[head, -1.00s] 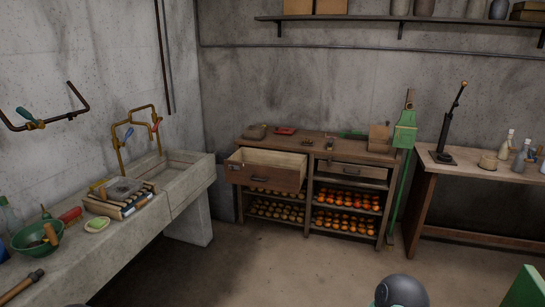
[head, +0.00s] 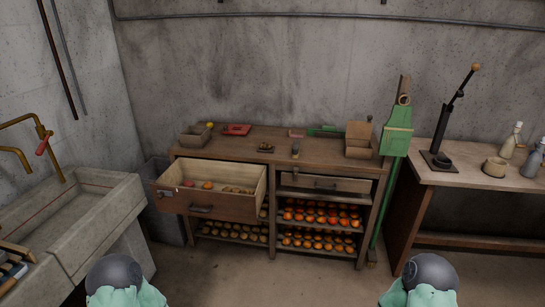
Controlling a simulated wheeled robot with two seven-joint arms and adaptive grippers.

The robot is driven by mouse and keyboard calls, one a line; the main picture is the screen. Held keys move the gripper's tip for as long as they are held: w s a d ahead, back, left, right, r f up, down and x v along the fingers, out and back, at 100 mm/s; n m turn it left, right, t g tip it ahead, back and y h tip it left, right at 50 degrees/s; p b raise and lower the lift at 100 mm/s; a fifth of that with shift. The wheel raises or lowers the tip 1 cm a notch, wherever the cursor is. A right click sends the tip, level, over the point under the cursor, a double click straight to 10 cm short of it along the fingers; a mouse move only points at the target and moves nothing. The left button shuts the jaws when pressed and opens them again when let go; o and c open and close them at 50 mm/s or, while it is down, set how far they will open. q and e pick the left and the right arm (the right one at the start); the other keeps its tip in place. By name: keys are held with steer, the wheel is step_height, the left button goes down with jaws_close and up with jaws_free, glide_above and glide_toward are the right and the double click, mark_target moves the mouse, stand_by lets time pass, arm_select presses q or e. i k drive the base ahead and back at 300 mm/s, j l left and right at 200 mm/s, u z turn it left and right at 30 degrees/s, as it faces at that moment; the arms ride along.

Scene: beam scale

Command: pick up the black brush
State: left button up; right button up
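I cannot make out the black brush for certain. A small dark upright item (head: 296,149) stands on the wooden bench (head: 225,143), near its front edge; it is too small to tell whether it is a brush. A low dark item (head: 265,148) lies to its left. Neither gripper is in view; only rounded dark and mint parts of my own arms show at the bottom edge.
The bench's left drawer (head: 208,207) is pulled open, with small round items inside. A wooden box (head: 359,140) and a red item (head: 237,129) are on the bench. A concrete sink (head: 75,215) stands left, a side table (head: 465,178) right. Floor before the bench is clear.

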mark_target(295, 149)
steer(key=i+l+u, duration=0.15)
steer(key=i+l, duration=0.25)
steer(key=i+l+u, duration=0.2)
steer(key=u, duration=0.25)
steer(key=i+l+u, duration=0.25)
steer(key=u, duration=0.2)
steer(key=l, duration=0.1)
